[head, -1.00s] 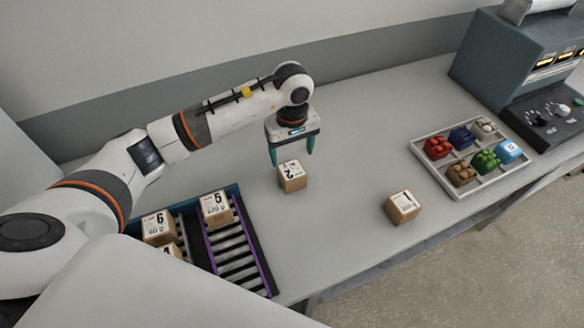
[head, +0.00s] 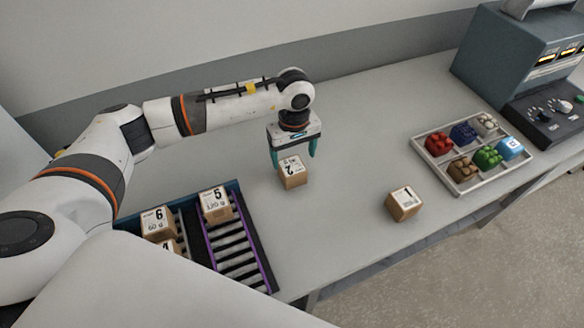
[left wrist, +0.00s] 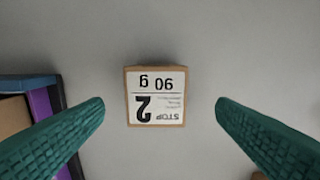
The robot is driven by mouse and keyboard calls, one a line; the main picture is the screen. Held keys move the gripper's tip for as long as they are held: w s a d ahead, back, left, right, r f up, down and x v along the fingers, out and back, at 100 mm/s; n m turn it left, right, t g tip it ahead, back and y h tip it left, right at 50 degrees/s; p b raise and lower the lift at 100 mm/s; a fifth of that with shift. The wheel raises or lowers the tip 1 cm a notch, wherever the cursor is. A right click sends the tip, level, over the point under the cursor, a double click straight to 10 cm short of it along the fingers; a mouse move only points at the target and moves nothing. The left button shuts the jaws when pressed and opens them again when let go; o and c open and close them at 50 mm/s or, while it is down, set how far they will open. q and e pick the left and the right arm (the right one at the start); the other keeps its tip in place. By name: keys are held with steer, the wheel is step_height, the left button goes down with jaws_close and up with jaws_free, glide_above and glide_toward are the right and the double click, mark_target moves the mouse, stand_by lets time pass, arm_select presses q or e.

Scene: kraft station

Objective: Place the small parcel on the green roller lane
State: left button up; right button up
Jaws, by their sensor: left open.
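A small brown parcel labelled 2 (head: 293,179) stands on the grey table. In the left wrist view the parcel (left wrist: 156,97) reads 90 g and lies between the fingers, with a gap on each side. My left gripper (head: 294,160) is open, pointing down over this parcel, its teal fingers close to its top. In the left wrist view the gripper (left wrist: 160,103) holds nothing. A roller lane with purple rails (head: 236,250) is in the blue rack at the lower left. I cannot make out a green lane; my arm hides part of the rack.
Parcel 5 (head: 215,204) sits at the far end of the purple lane. Parcel 6 (head: 158,224) and another stand left of it. Parcel 1 (head: 404,204) stands on the table at right. A divided tray (head: 457,184) of coloured pieces lies farther right.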

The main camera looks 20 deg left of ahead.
mark_target(292, 166)
arm_select(q)
step_height(292, 166, down, 5)
steer(key=p, duration=0.2)
steer(key=shift+s+a+p, duration=0.15)
steer(key=shift+p, duration=0.25)
steer(key=shift+f, duration=0.25)
steer(key=c, duration=1.2)
steer(key=shift+o, duration=0.2)
steer(key=shift+r, duration=0.1)
